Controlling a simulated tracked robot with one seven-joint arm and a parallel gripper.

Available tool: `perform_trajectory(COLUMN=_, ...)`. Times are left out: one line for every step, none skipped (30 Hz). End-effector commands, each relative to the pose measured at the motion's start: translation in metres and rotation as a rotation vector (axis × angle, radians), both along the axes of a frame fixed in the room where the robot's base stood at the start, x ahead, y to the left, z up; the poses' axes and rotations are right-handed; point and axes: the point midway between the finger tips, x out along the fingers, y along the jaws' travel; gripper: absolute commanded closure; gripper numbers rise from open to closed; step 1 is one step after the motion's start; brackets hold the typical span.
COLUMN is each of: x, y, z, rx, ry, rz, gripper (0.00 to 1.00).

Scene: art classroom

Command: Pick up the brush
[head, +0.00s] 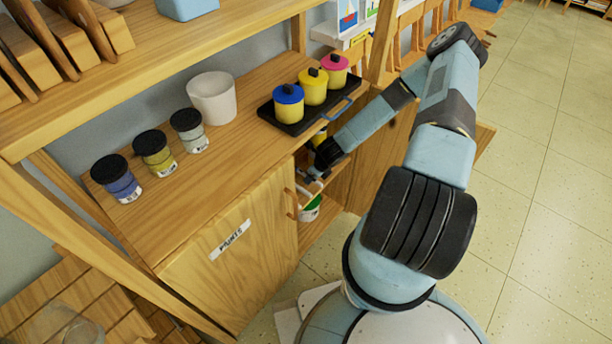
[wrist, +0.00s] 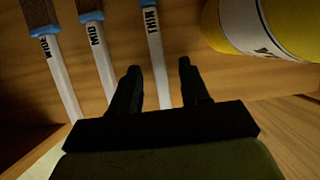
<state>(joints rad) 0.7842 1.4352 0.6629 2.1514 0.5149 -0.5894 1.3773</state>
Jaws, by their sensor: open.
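Three brushes with pale handles and blue bands show in the wrist view: the brush marked WIDE (wrist: 60,78) at left, the brush marked MID (wrist: 98,50), and the brush marked THIN (wrist: 155,50). My gripper (wrist: 158,72) is open and empty, its two dark fingers pointing toward the brushes. The THIN handle appears between the fingers; WIDE and MID lie to their left. I cannot tell how far the fingers are from the THIN handle. In the head view my gripper (head: 316,178) is at the cabinet's open section, where the brushes are hard to make out.
A yellow container (wrist: 272,22) stands close right of the THIN brush. The cabinet door marked PAINTS (head: 235,245) is left of my arm. Above are a black tray (head: 290,126) with three lidded pots, a white cup (head: 212,98) and three jars. Open floor lies right.

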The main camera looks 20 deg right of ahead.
Motion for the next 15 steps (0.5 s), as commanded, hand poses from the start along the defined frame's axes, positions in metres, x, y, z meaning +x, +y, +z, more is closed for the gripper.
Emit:
perform_trajectory(x=0.0001, y=0.0, z=-0.0004, rx=0.0, ry=0.0, rz=0.0, gripper=0.54)
perform_trajectory(x=0.0, y=0.0, z=-0.0003, rx=0.0, ry=0.0, rz=0.0, gripper=0.54)
perform_trajectory(x=0.0001, y=-0.0001, z=-0.0003, rx=0.0, ry=0.0, rz=0.0, gripper=0.54)
perform_trajectory(x=0.0001, y=-0.0001, z=-0.0003, rx=0.0, ry=0.0, rz=0.0, gripper=0.54)
perform_trajectory(x=0.0, y=-0.0001, z=-0.0004, rx=0.0, ry=0.0, rz=0.0, gripper=0.56)
perform_trajectory(x=0.0, y=-0.0001, z=-0.0003, rx=0.0, ry=0.0, rz=0.0, gripper=0.6)
perform_trajectory(x=0.0, y=-0.0002, z=-0.0003, rx=0.0, ry=0.0, rz=0.0, gripper=0.63)
perform_trajectory(x=0.0, y=-0.0002, z=-0.0003, rx=0.0, ry=0.0, rz=0.0, gripper=0.66)
perform_trajectory(x=0.0, y=-0.0002, z=-0.0003, rx=0.0, ry=0.0, rz=-0.001, gripper=0.7)
perform_trajectory(x=-0.0001, y=-0.0003, z=-0.0003, rx=0.0, ry=0.0, rz=-0.001, gripper=0.72)
perform_trajectory(x=-0.0001, y=-0.0003, z=-0.0003, rx=0.0, ry=0.0, rz=-0.001, gripper=0.75)
perform_trajectory(x=-0.0001, y=-0.0003, z=-0.0003, rx=0.0, ry=0.0, rz=-0.001, gripper=0.79)
perform_trajectory(x=-0.0001, y=-0.0004, z=-0.0003, rx=0.0, ry=0.0, rz=-0.001, gripper=0.82)
perform_trajectory(x=-0.0001, y=-0.0004, z=-0.0003, rx=0.0, ry=0.0, rz=-0.001, gripper=0.85)
perform_trajectory(x=-0.0002, y=-0.0005, z=-0.0004, rx=0.0, ry=0.0, rz=-0.001, gripper=0.89)
